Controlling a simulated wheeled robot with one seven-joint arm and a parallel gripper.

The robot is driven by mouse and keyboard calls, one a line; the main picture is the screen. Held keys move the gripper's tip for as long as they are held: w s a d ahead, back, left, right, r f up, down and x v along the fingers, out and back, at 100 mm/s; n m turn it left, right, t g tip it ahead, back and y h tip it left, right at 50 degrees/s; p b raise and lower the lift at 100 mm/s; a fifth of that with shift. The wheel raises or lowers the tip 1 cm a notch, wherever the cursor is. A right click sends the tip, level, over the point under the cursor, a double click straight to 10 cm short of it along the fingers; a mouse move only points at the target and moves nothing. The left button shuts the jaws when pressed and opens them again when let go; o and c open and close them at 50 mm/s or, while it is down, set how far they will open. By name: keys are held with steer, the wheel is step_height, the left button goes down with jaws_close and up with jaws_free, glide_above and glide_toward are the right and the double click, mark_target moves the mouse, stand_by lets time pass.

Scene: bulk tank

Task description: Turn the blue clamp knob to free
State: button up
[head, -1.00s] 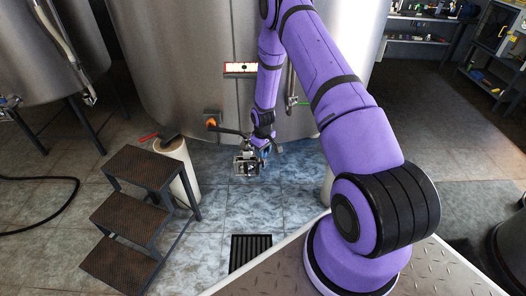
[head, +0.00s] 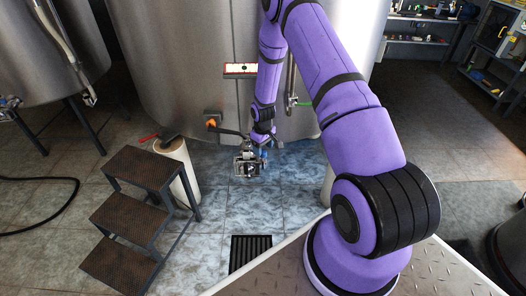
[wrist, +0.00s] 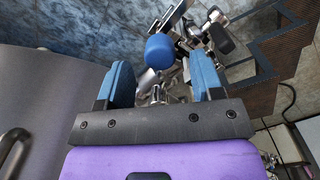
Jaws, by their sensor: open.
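The blue clamp knob (wrist: 160,50) shows in the wrist view as a rounded blue cap on a metal clamp fitting. My gripper (wrist: 160,66) is open, with one blue-padded finger left of the knob and one right of it. The knob lies around the fingertips, with a visible gap on each side; whether it is fully between them in depth I cannot tell. In the head view my gripper (head: 263,140) is low in front of the tank, over the metal fitting (head: 247,164). The knob is too small there to make out surely.
The steel tank (head: 180,65) stands close behind my gripper. Dark steps (head: 140,205) are to the left, beside a pale cylindrical leg (head: 177,165). A floor drain (head: 250,252) lies in front. An orange knob (head: 212,123) is on the tank's lower wall.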

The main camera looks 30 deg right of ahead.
step_height(320, 180, up, 8)
steer(key=shift+r, duration=0.2)
stand_by(0.6)
step_height(320, 180, up, 19)
steer(key=t, duration=0.1)
glide_above(263, 151)
steer(key=s+a, duration=0.2)
steer(key=a, duration=0.2)
steer(key=s+a+r+m+t, duration=0.1)
steer(key=s+a+r, duration=0.15)
steer(key=r, duration=0.35)
steer(key=s+a+r, duration=0.2)
steer(key=s+r, duration=0.2)
steer(key=r, duration=0.3)
steer(key=s+a+r+t, duration=0.1)
steer(key=s+r, duration=0.3)
steer(key=s, duration=0.4)
steer(key=s+a+r+m+t, duration=0.1)
steer(key=s+a+r, duration=0.2)
steer(key=s, duration=0.6)
steer(key=s+a+r+t, duration=0.1)
steer(key=s+a+r, duration=0.2)
steer(key=s+r, duration=0.2)
steer(key=s, duration=0.3)
steer(key=shift+s+r, duration=0.25)
steer(key=shift+r, duration=0.15)
